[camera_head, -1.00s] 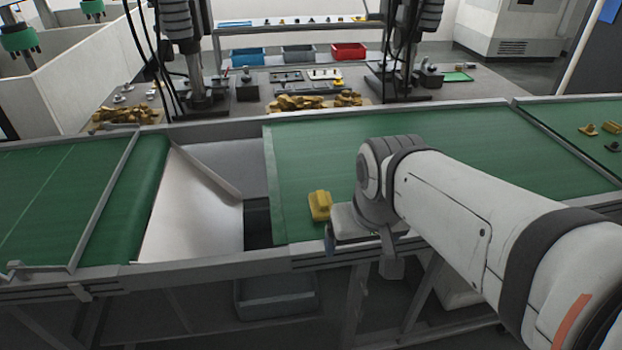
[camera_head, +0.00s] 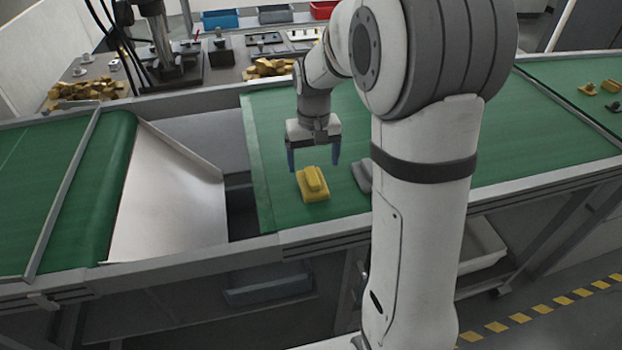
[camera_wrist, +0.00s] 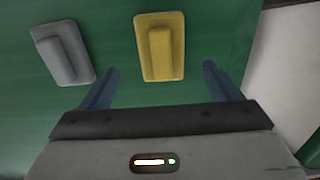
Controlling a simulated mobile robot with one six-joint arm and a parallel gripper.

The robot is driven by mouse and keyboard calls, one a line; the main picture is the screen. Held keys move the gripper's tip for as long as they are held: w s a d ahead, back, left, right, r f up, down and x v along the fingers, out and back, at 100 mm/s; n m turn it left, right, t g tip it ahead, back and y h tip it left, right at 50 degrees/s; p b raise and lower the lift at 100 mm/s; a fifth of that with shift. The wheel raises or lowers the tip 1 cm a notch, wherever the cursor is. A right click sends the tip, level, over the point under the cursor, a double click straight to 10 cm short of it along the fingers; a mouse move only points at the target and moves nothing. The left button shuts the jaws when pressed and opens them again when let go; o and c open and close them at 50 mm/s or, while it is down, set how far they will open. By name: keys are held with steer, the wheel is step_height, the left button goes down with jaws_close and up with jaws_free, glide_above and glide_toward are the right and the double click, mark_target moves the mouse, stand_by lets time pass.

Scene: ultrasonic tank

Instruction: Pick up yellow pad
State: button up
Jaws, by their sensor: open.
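The yellow pad (camera_head: 313,184) lies on the green conveyor belt near its left end, a flat base with a raised block on top. In the wrist view the yellow pad (camera_wrist: 160,46) is at the top middle, ahead of my gripper and between the lines of its two fingers. My gripper (camera_head: 314,160) is open and empty, pointing down with its blue fingers above and just behind the pad. In the wrist view my gripper (camera_wrist: 158,88) shows both fingers spread apart, not touching the pad.
A similar grey pad (camera_wrist: 63,53) lies beside the yellow pad; my arm partly hides this grey pad (camera_head: 362,175) in the head view. A metal chute (camera_head: 170,200) and a gap lie left of the belt. Small yellow parts (camera_head: 611,86) sit at the far right.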

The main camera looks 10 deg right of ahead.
mark_target(313, 176)
steer(key=f, duration=0.3)
steer(key=f+p, duration=0.1)
steer(key=f, duration=0.2)
steer(key=shift+s+a, duration=0.1)
steer(key=shift+s, duration=0.1)
steer(key=shift+c, duration=0.5)
steer(key=c, duration=1.1)
step_height(313, 176, up, 10)
steer(key=shift+b, duration=0.5)
steer(key=o, duration=0.6)
steer(key=c, duration=0.4)
